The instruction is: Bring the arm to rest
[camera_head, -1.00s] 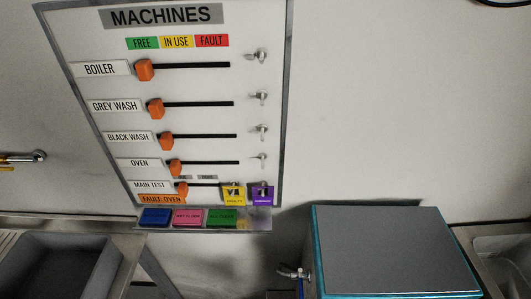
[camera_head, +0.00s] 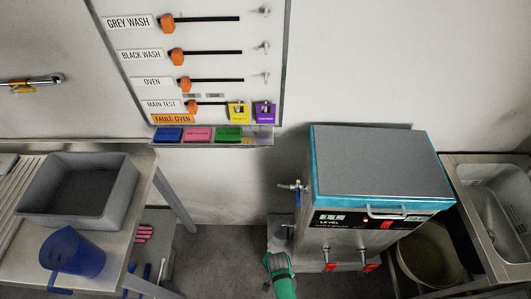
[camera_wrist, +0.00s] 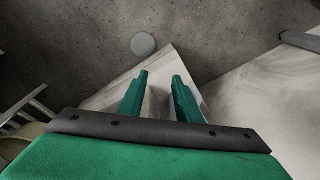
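My gripper (camera_wrist: 160,80) shows in the wrist view with two green fingers apart and nothing held between them. It is open and points down towards a grey speckled floor, with a pale flat surface behind the fingers. In the head view, a green and grey part of my arm shows at the bottom edge, in front of the steel boiler-like machine (camera_head: 375,225). The fingers cannot be made out there.
A steel table (camera_head: 125,240) at the left bears a grey tub (camera_head: 130,190) and a blue jug (camera_head: 75,255). A steel sink (camera_head: 500,190) stands at the right. The MACHINES board (camera_head: 205,65) hangs on the wall. Bare floor (camera_head: 215,255) lies between table and machine.

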